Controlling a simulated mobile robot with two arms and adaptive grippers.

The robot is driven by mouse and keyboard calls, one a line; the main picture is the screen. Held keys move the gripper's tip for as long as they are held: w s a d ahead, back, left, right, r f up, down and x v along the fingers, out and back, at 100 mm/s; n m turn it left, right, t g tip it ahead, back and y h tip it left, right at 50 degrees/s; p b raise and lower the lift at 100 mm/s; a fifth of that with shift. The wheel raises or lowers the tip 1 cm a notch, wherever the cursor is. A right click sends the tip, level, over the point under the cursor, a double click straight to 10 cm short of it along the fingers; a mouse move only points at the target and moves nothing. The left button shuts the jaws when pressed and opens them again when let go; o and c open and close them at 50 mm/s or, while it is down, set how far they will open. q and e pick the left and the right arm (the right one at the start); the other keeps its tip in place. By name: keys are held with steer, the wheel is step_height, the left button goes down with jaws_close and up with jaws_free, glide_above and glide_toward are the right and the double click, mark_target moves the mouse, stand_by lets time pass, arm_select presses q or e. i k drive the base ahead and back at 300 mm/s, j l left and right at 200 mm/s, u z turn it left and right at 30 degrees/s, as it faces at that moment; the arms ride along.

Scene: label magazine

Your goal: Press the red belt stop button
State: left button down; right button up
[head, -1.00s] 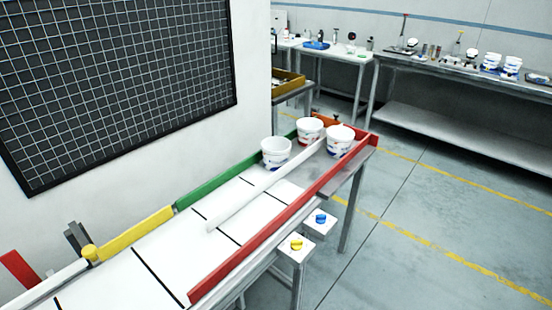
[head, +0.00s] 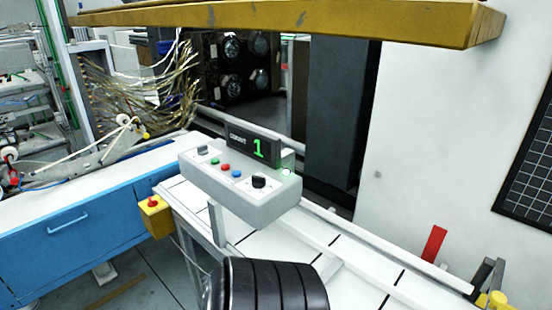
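A red button (head: 152,201) sits on top of a small yellow box (head: 157,217) at the left side of the conveyor's near end, left of centre. A second, smaller red button (head: 225,168) is on the grey control panel (head: 268,208), between a green button (head: 213,161) and a blue one (head: 237,174). The pictures show no label telling which red button is the belt stop. The panel's display (head: 254,147) reads a green 1. Neither of my grippers is in view, and nothing touches either button.
The white belt (head: 290,246) runs to the lower right. A black ribbed cylinder (head: 265,287) hides part of it; I cannot tell what it is. A blue cabinet (head: 70,240) stands at left. A yellow beam (head: 300,25) crosses the top. Floor shows at lower left.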

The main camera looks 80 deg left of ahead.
mark_target(225, 167)
steer(key=u, duration=2.85)
